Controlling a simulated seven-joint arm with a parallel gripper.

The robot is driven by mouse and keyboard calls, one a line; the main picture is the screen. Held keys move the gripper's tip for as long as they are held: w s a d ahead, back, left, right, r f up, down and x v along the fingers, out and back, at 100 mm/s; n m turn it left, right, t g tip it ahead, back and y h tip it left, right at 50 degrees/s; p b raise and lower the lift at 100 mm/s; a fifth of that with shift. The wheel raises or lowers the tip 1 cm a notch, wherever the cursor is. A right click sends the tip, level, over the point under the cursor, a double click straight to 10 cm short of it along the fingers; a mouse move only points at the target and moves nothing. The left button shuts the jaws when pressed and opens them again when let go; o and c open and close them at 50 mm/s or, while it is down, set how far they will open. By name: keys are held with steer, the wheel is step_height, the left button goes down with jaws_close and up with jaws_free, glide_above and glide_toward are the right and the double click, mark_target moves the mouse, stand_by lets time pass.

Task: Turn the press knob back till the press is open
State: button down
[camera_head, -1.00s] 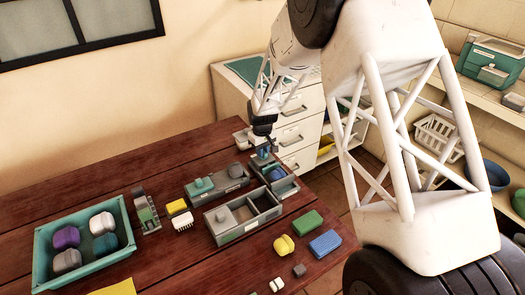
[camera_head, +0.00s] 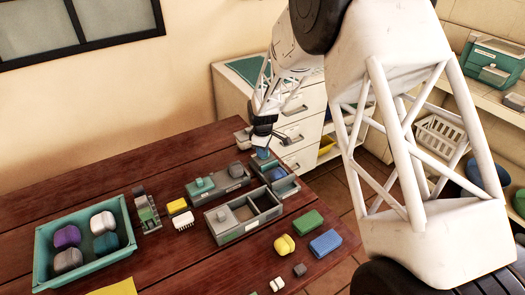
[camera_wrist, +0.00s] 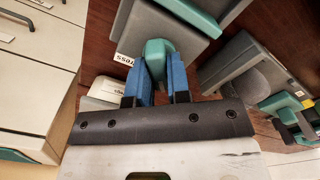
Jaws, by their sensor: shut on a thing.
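The press (camera_head: 284,187) is a grey unit near the right back edge of the wooden table. In the wrist view its grey body (camera_wrist: 165,17) carries a label reading "press", seen upside down. Its teal knob (camera_wrist: 158,50) stands between the two blue fingers of my gripper (camera_wrist: 157,84), which is shut on it. In the head view my gripper (camera_head: 263,154) points down over the press, and the knob is hidden there. I cannot tell how far open the press is.
A grey two-compartment box (camera_head: 243,220) and a grey unit with a teal knob (camera_head: 218,182) stand close by. A teal tray (camera_head: 86,240) with several soaps is at the left. Green (camera_head: 307,222) and blue (camera_head: 325,243) blocks lie at the front right. White drawers (camera_head: 297,133) stand behind.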

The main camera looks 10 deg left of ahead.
steer(key=shift+r, duration=0.1)
steer(key=c, duration=1.1)
jaws_free()
steer(key=shift+r, duration=0.1)
step_height(320, 180, up, 7)
steer(key=shift+r, duration=0.3)
